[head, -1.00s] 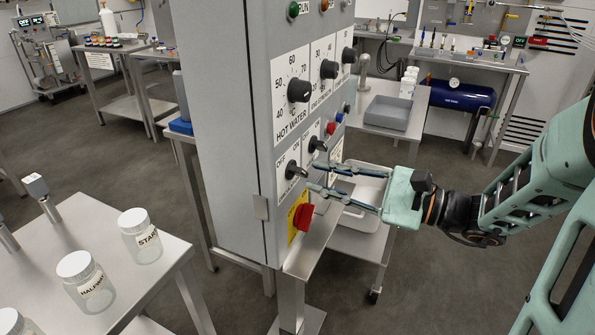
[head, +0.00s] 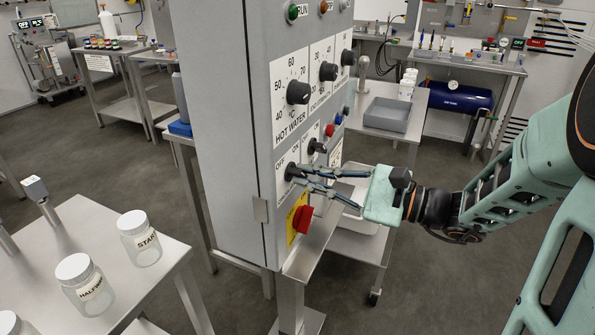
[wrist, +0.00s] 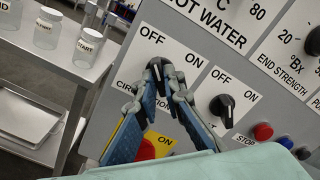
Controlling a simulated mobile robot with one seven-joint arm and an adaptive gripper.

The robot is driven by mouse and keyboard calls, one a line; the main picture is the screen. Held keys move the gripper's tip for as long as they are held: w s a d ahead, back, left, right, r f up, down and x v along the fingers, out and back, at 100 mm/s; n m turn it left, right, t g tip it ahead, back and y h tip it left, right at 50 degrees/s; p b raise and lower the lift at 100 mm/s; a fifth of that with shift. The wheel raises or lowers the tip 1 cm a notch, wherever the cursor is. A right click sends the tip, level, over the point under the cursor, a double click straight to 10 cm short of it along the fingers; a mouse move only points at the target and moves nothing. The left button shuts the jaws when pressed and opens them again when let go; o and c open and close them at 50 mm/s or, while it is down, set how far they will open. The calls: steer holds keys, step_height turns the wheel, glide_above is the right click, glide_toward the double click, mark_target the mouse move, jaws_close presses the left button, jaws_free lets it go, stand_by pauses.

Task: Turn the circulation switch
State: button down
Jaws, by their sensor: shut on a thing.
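The circulation switch is a black rotary knob (head: 291,172) on the lower left of the grey control panel, with OFF and ON printed around it. In the wrist view the knob (wrist: 157,72) shows between the fingertips, mostly hidden by them; its pointer direction is hard to tell. The label below it is partly covered by the fingers. My gripper (head: 299,176) reaches in from the right, and its fingertips are shut on the knob. The gripper also shows in the wrist view (wrist: 158,66), fingers converging at the tips.
A second OFF/ON knob (wrist: 222,105) sits close to the right. A red emergency knob (head: 303,218) on a yellow plate is just below my fingers. The hot water dial (head: 298,92) is above. Stop buttons (wrist: 263,131) are further right. A steel table (head: 90,270) with jars stands left.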

steer(key=m+p, duration=0.1)
steer(key=p, duration=0.1)
steer(key=shift+r+m+p, duration=0.2)
steer(key=shift+m+p, duration=0.1)
steer(key=shift+p, duration=0.05)
steer(key=shift+f, duration=0.2)
steer(key=shift+r+m+p, duration=0.1)
steer(key=shift+m+p, duration=0.2)
steer(key=shift+r+m+p, duration=0.1)
steer(key=shift+m+p, duration=0.4)
steer(key=shift+p, duration=0.35)
steer(key=shift+m+p, duration=0.3)
steer(key=shift+p, duration=0.05)
steer(key=shift+f, duration=0.2)
steer(key=shift+r+m+p, duration=0.1)
steer(key=shift+m+p, duration=0.2)
